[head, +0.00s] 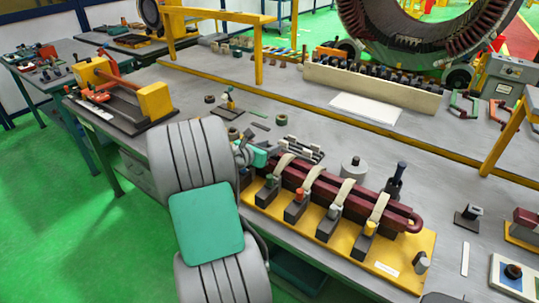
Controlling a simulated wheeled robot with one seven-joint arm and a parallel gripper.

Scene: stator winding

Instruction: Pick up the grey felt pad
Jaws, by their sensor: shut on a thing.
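My gripper (262,156) shows only in part, in the head view, at the end of my grey and teal arm. It is low over the bench, just behind the left end of the dark red coil (340,194). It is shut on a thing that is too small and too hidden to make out. I cannot pick out the grey felt pad with certainty anywhere in the view.
The coil lies on a yellow fixture board (300,222) with several pale straps. A grey weight (354,169) and a dark upright tool (396,182) stand behind it. A long beige rack (372,86) stands farther back.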

